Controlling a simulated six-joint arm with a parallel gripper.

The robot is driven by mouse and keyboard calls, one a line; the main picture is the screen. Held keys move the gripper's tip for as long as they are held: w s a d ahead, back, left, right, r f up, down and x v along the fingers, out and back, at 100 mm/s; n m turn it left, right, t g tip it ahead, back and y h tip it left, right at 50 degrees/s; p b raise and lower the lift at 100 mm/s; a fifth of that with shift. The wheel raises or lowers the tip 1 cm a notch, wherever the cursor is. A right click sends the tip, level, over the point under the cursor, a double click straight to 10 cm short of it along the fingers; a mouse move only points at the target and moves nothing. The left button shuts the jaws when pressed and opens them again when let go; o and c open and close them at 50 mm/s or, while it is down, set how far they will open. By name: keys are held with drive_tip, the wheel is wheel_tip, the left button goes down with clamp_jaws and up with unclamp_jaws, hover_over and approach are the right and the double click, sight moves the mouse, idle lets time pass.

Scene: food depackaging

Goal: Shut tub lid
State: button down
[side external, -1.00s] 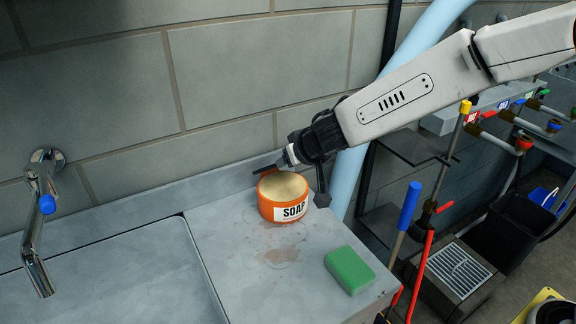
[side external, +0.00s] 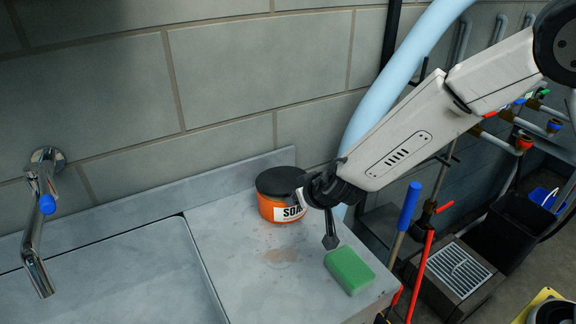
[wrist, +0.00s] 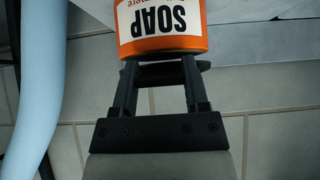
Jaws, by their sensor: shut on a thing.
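The orange tub (side external: 268,210) with a white SOAP label stands on the grey counter by the back wall. Its dark round lid (side external: 277,180) lies over the top, covering the opening; I cannot tell whether it is pressed fully down. My gripper (side external: 299,187) is at the lid's right edge, reaching from the right, its fingertips partly hidden. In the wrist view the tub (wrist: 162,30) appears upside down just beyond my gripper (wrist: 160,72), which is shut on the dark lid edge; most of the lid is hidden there.
A green sponge (side external: 349,270) lies near the counter's front right corner, below my wrist. A sink basin (side external: 120,275) and tap (side external: 42,215) are at left. A pale blue pipe (side external: 405,65) runs behind my arm. Bare counter lies in front of the tub.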

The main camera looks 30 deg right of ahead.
drive_tip(key=shift+s+f, duration=0.2)
drive_tip(key=shift+f, duration=0.25)
drive_tip(key=shift+c, duration=0.4)
unclamp_jaws()
drive_tip(key=shift+w+r, duration=0.1)
drive_tip(key=shift+r, duration=0.05)
drive_tip(key=shift+r, duration=0.1)
drive_tip(key=v, duration=0.7)
drive_tip(key=shift+s+r, duration=0.2)
drive_tip(key=shift+s, duration=0.1)
